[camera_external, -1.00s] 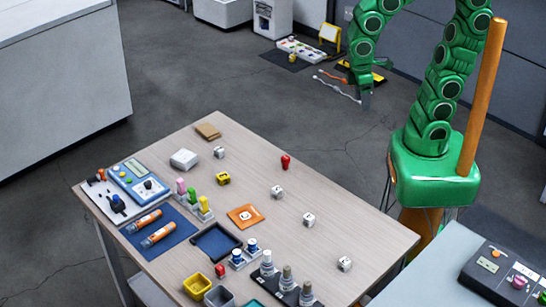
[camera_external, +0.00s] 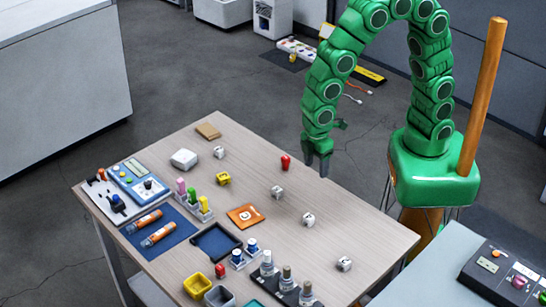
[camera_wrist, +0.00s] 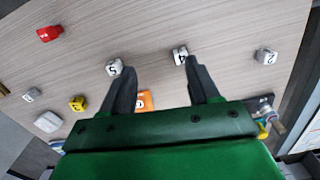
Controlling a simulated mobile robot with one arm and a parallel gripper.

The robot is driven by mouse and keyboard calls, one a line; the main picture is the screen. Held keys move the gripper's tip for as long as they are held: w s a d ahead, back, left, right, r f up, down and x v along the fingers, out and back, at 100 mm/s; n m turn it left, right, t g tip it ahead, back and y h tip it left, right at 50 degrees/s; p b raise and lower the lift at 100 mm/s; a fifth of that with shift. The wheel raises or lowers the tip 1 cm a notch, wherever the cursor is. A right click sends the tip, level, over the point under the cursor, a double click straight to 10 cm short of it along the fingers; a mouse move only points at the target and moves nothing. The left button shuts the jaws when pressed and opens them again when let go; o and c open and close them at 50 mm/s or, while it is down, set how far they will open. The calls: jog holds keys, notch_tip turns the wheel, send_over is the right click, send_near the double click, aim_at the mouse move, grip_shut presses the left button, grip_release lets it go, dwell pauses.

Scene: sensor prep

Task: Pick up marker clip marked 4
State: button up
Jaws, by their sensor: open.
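The marker clip marked 4 (camera_wrist: 181,55) is a small white block with a dark figure, just beyond the right fingertip in the wrist view. By its place in the row, it is the middle white block (camera_external: 308,220) on the table in the external view. My gripper (camera_external: 317,168) hangs above the table's far right edge, pointing down, apart from the clip. In the wrist view, my gripper (camera_wrist: 160,67) is open, with nothing between its fingers. A similar white clip (camera_wrist: 114,67), seemingly marked 5, lies beyond the left fingertip.
Another white clip (camera_wrist: 266,56) seems marked 2. A red piece (camera_external: 286,162) and a yellow clip (camera_external: 223,178) stand on the table (camera_external: 330,190). An orange pad (camera_external: 246,215) and bottles (camera_external: 286,280) lie nearer the camera. Bare wood surrounds the clip.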

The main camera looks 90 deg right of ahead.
jog(key=n, duration=0.2)
send_over(309, 217)
jog(key=f, duration=0.7)
jog(key=shift+w+a, duration=0.1)
jog(key=shift+a, duration=0.1)
jog(key=shift+f, duration=1.2)
jog(key=shift+d+f, duration=0.2)
jog(key=shift+f, duration=0.75)
jog(key=shift+d+f, duration=0.15)
jog(key=shift+f, duration=1.5)
jog(key=c, duration=1.1)
